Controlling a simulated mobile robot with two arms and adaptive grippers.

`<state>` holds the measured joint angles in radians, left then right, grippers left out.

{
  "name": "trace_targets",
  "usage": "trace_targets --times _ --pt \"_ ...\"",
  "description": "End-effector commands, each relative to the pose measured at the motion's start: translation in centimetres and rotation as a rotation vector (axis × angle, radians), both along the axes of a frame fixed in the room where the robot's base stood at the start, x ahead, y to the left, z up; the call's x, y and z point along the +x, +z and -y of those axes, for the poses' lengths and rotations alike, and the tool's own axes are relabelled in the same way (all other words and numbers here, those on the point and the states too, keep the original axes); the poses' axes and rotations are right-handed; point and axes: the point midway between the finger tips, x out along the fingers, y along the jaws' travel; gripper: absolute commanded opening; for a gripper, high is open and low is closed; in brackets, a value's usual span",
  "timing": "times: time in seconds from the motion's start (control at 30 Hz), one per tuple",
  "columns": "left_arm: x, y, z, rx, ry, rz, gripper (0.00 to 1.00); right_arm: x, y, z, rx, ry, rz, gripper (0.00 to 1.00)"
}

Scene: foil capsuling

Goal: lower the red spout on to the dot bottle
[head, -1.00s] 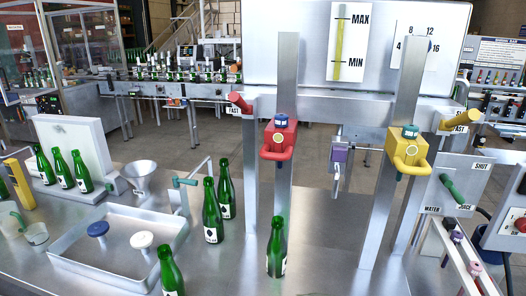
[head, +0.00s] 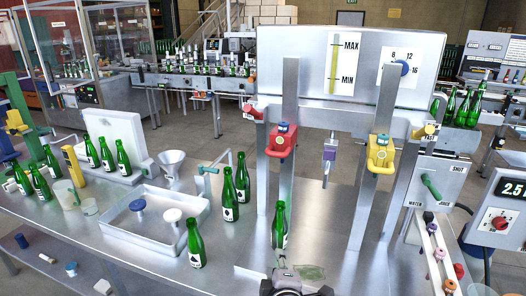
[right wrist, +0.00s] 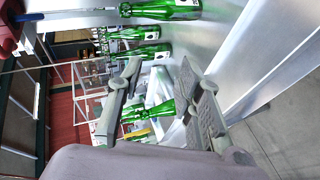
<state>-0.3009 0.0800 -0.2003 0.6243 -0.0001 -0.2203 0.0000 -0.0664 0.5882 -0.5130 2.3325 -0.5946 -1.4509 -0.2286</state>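The red spout (head: 282,141) sits on its upright post on the steel machine, well above the bench. A green bottle (head: 279,226) stands upright below it, with a clear gap between them. More upright green bottles stand left of it: a pair (head: 229,196) and a single one (head: 195,244). Label marks are too small to tell which is the dot bottle. My right gripper (head: 296,272) is at the bottom edge, in front of the bottle under the red spout. In the right wrist view its fingers (right wrist: 160,100) are apart, with a green bottle (right wrist: 149,111) seen between them. My left gripper is out of view.
A yellow spout (head: 380,154) hangs on the right post. A red lever (head: 252,111) is left of the red spout. A tray (head: 150,249) holding a blue and a white piece and a funnel (head: 172,165) stand left. Bare bench lies between the posts.

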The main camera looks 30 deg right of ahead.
Motion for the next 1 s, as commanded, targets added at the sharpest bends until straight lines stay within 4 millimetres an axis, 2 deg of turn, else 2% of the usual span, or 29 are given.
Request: trace_targets --times 0.03,0.1,0.2,0.3,0.47,0.63,0.83,0.9,1.0 --pt "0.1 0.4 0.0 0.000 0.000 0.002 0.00 0.8 4.8 0.5 -0.118 0.027 0.092 0.33" --pt "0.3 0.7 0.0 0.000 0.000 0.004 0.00 1.0 9.8 0.9 -0.254 0.042 0.194 0.33" --pt "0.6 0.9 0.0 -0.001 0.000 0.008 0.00 0.5 15.0 1.2 -0.394 0.045 0.301 0.33" --pt "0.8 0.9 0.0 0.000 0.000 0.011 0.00 0.0 17.5 1.3 -0.464 0.040 0.357 0.33" --pt "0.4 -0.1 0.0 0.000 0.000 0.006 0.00 0.2 17.9 1.5 -0.484 0.035 0.376 0.33" --pt "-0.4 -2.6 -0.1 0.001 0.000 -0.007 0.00 1.2 17.7 2.0 -0.482 0.031 0.378 0.33" --pt "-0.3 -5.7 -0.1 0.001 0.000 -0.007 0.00 2.4 17.9 2.7 -0.482 0.034 0.379 0.33" --pt "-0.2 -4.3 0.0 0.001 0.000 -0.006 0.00 3.7 19.2 3.4 -0.488 0.033 0.372 0.33" --pt "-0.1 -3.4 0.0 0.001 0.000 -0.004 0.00 5.7 19.6 4.4 -0.487 0.033 0.369 0.33"
